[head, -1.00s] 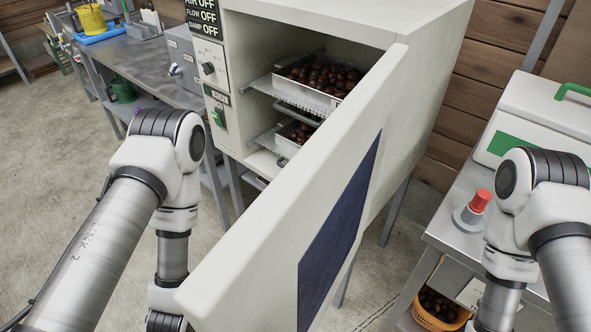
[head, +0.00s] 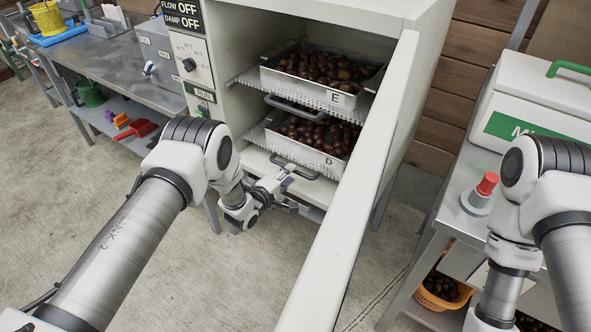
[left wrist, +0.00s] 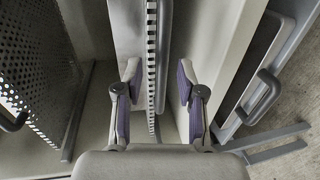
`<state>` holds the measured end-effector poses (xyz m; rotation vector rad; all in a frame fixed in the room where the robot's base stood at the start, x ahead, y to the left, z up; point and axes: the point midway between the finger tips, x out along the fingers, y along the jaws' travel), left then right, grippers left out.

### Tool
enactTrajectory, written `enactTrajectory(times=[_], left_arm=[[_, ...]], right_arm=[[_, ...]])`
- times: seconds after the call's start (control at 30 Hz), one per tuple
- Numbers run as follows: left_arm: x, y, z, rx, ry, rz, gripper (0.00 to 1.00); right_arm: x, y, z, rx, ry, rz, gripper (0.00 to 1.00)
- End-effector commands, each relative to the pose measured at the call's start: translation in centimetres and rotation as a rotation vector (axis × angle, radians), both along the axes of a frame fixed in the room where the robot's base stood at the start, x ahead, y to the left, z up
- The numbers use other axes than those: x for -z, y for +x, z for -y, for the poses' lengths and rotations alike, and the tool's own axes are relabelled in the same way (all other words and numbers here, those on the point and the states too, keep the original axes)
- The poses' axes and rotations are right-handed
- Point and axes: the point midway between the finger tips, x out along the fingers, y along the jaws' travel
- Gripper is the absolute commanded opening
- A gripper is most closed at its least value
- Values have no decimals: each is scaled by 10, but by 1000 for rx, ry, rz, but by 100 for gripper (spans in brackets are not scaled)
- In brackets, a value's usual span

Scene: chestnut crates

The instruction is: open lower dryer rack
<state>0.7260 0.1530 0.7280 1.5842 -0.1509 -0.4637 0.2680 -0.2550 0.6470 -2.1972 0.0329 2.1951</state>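The dryer (head: 215,20) stands with its door (head: 345,190) swung open. Inside, the upper rack (head: 250,76) carries tray E (head: 310,88) and the lower rack (head: 252,137) carries tray D (head: 305,150), both full of chestnuts. A dark handle (head: 293,166) shows under the lower rack's front edge. My left gripper (head: 290,193) is just in front of and below this handle; contact cannot be told. In the left wrist view my left gripper (left wrist: 158,100) has its fingers spread, with a slotted strip (left wrist: 152,60) visible between them. My right gripper is out of view.
The open door stands close to the right of my left gripper. A metal bench (head: 110,60) is at the left. A side table with a red button (head: 487,184) and a white box (head: 535,95) is at the right. An orange basket (head: 440,290) sits below it.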

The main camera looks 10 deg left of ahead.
Motion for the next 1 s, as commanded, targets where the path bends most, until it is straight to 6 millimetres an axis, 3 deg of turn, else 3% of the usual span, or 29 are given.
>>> enactTrajectory(times=[0.2,0.47,0.5,0.6,1.0], left_arm=[[8,30,13,-1,1,0,39],[9,35,14,-2,2,-3,39],[9,35,14,-2,2,-3,35],[9,35,14,-2,2,-3,0],[10,34,14,-2,1,-4,0]], right_arm=[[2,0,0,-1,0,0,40],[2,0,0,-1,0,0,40],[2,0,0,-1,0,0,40],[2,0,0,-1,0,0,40],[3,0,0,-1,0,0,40]])
